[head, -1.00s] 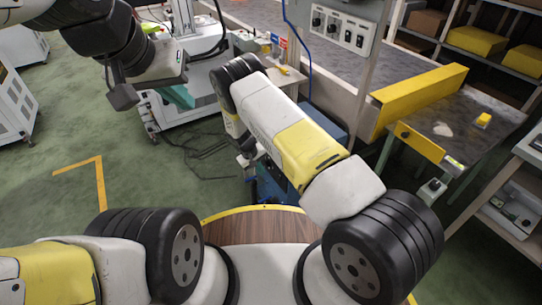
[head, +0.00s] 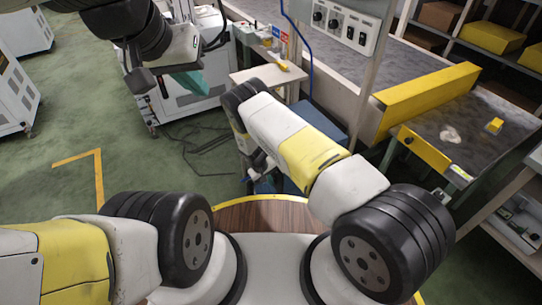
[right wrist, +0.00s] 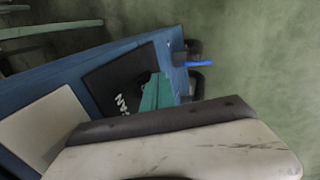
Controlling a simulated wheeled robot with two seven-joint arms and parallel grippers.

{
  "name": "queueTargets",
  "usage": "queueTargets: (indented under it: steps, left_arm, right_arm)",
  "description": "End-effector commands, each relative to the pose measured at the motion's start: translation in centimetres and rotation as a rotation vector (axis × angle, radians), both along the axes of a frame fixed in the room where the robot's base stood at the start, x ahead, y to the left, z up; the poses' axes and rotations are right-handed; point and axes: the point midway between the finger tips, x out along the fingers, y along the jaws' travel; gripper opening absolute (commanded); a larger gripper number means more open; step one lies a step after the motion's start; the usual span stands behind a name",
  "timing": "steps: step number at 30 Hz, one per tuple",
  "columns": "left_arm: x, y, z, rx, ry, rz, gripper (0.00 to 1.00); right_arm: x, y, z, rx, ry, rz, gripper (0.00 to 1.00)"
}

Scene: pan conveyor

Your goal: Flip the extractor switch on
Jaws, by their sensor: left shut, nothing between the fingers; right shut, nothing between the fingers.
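I cannot pick out a switch marked for the extractor. A white control box (head: 345,25) with black knobs and small switches hangs on the post at the upper right; its labels are too small to read. A blue cabinet (head: 326,122) stands low behind my right arm, mostly hidden. In the right wrist view a blue unit (right wrist: 60,75) shows a black panel with partly covered white lettering. My right gripper (right wrist: 156,92), with teal fingers, is shut and empty in front of that panel; contact cannot be told. My left gripper (head: 190,82) is shut and empty at the upper left, away from the control box.
A grey conveyor bed (head: 385,70) with a yellow guard (head: 425,100) runs at the right. A small bench (head: 270,76) stands beyond my right elbow. White machines are at the left. Dark cables lie on the green floor, which is otherwise open at left.

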Motion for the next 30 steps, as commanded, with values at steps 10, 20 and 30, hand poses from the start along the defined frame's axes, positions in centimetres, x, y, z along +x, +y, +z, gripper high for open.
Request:
queueTargets:
  steps: [10, 20, 30]
  left_arm:
    - [0.0, 0.0, 0.0, 0.0, 0.0, 0.0, 0.0]
    - [0.0, 0.0, 0.0, 0.0, 0.0, 0.0, 0.0]
    - [0.0, 0.0, 0.0, 0.0, 0.0, 0.0, 0.0]
  right_arm:
    - [0.2, -0.4, -0.2, 0.0, 0.0, -0.002, 0.0]
    - [0.3, -0.5, -0.1, 0.0, 0.001, -0.001, 0.0]
    - [0.3, -0.5, 1.3, 0.0, 0.0, 0.0, 0.0]
